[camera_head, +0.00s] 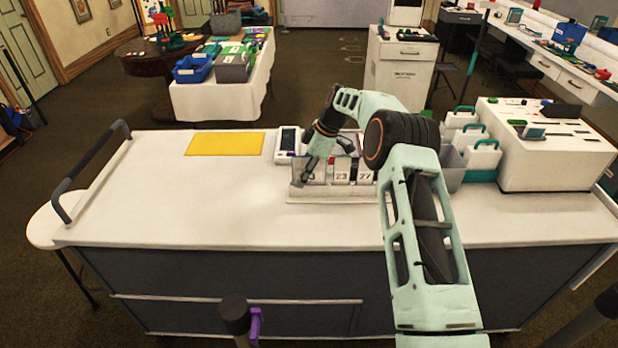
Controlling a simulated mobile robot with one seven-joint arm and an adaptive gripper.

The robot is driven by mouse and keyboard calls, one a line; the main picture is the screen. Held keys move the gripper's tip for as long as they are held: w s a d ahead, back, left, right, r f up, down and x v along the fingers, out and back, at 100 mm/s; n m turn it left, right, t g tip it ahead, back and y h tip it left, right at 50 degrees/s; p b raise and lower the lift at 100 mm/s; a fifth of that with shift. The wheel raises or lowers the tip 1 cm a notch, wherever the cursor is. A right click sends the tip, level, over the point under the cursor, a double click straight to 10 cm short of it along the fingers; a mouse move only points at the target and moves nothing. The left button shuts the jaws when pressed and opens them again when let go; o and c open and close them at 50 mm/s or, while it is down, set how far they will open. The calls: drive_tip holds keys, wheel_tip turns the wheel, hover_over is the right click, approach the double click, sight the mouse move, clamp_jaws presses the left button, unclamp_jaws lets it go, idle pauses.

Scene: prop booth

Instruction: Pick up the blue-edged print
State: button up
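The left label is partly covered by my gripper. Small upright pieces, some with red, show in the rack's middle and right compartments. I cannot make out a blue edge on any of them, so the blue-edged print is not clearly identifiable. My gripper (307,172) points down at the rack's left compartment, its tips at about the height of the rack's top. Whether its fingers are apart or hold something is too small to tell.
A yellow mat (225,144) lies left on the counter (180,205), with clear room around it. A white card device (287,144) stands behind the rack. White handled boxes (484,160) and a large white box (545,150) fill the right side. A grey rail (90,170) edges the left.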

drive_tip(key=shift+c, duration=0.2)
clamp_jaws()
drive_tip(key=shift+r+p, duration=0.45)
drive_tip(key=shift+p, duration=0.35)
wheel_tip(320, 180, up, 10)
drive_tip(key=shift+f+b, duration=0.2)
drive_tip(key=shift+b, duration=0.85)
